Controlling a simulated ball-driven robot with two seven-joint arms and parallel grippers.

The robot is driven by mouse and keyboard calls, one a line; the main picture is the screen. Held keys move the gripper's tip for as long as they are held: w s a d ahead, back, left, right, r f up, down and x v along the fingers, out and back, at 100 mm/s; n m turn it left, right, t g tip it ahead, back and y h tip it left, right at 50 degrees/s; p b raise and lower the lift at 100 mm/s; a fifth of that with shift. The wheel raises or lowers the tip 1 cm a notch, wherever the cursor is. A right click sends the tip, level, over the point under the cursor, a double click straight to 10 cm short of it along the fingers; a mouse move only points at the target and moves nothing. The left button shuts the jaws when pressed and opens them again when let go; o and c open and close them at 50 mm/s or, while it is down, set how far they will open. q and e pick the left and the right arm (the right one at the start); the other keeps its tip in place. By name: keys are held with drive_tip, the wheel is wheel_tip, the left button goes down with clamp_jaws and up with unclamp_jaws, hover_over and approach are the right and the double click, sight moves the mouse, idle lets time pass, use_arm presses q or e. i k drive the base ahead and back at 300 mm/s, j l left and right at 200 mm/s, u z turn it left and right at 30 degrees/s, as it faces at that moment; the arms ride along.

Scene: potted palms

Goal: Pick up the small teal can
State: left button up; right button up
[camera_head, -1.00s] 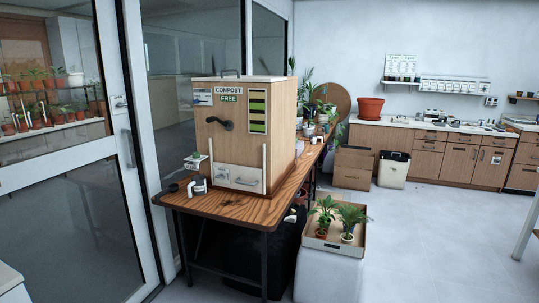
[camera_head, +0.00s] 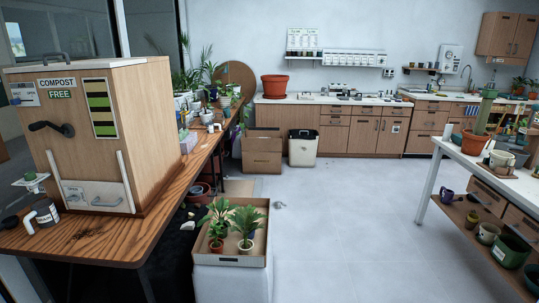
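I cannot pick out a small teal can with certainty. A dark green round container (camera_head: 511,251) sits on the table's lower shelf. Many small items on the right table and on the long wooden bench at the left are too small to tell apart. Neither of my grippers is in view.
The wooden compost box (camera_head: 90,140) stands on the wooden bench (camera_head: 95,238) at the left. A tray of potted palms (camera_head: 237,256) stands beside it. A white bin (camera_head: 303,148) is by the back cabinets.

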sight(227, 111)
drive_tip(key=i+l+z, duration=0.4)
drive_tip(key=i+z, duration=0.8)
drive_tip(key=i, duration=0.2)
drive_tip(key=i+u, duration=0.2)
drive_tip(key=i, duration=0.3)
drive_tip(key=i+u, duration=0.2)
drive_tip(key=i, duration=0.35)
drive_tip(key=i+l+u, duration=0.1)
drive_tip(key=i+u, duration=0.15)
drive_tip(key=i, duration=0.25)
drive_tip(key=i+l+u, duration=0.2)
drive_tip(key=i, duration=0.3)
drive_tip(key=i+l+u, duration=0.2)
drive_tip(key=i, duration=2.4)
drive_tip(key=j, duration=0.1)
